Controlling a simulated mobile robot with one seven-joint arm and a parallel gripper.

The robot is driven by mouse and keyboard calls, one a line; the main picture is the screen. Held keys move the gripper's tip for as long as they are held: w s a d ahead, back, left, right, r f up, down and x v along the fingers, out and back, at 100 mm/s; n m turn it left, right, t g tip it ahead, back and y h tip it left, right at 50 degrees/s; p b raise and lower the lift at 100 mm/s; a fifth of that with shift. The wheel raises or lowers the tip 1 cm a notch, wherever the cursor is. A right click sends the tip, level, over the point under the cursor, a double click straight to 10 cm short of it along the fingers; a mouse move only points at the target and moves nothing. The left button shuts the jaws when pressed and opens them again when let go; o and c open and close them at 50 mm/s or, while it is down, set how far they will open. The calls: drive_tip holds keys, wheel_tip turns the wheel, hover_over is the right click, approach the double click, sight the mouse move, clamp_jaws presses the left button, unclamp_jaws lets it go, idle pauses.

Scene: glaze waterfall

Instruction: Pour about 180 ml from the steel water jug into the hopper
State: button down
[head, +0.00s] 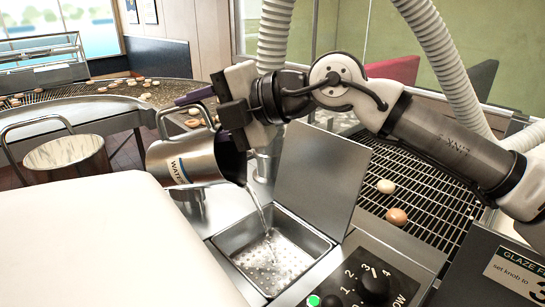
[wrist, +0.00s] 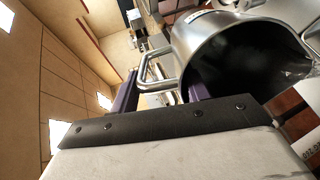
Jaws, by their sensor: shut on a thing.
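The steel water jug (head: 185,160), marked "WATER", is tilted toward the right in the head view. A stream of water (head: 262,220) runs from its lip down into the hopper (head: 235,243), a square steel basin with a perforated bottom and a raised lid (head: 315,180). My gripper (head: 212,95) is shut on the jug's handle, with the jug above and left of the hopper. In the wrist view, the jug (wrist: 205,35) is at the upper right with its dark inside showing, and the purple fingers of my gripper (wrist: 160,92) are at its handle. The water level inside cannot be made out.
A wire conveyor (head: 425,190) with a few doughnuts lies right of the hopper. A control panel with a knob (head: 373,285) and a lit green button (head: 313,300) is in front. A pale rounded surface (head: 90,235) fills the lower left. A steel pot (head: 68,155) stands at far left.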

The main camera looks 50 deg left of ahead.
drive_tip(key=shift+w+d+f+b, duration=0.15)
drive_tip(key=shift+f+b, duration=0.05)
drive_tip(key=shift+b, duration=0.2)
drive_tip(key=shift+r, duration=0.2)
drive_tip(key=shift+s+a+f, duration=0.15)
drive_tip(key=shift+s+a, duration=0.15)
drive_tip(key=shift+a, duration=0.1)
drive_tip(key=shift+d+f, duration=0.1)
drive_tip(key=shift+w+d+f+g+y+b, duration=0.6)
drive_tip(key=shift+d+b, duration=0.25)
drive_tip(key=shift+b, duration=0.55)
idle(0.4)
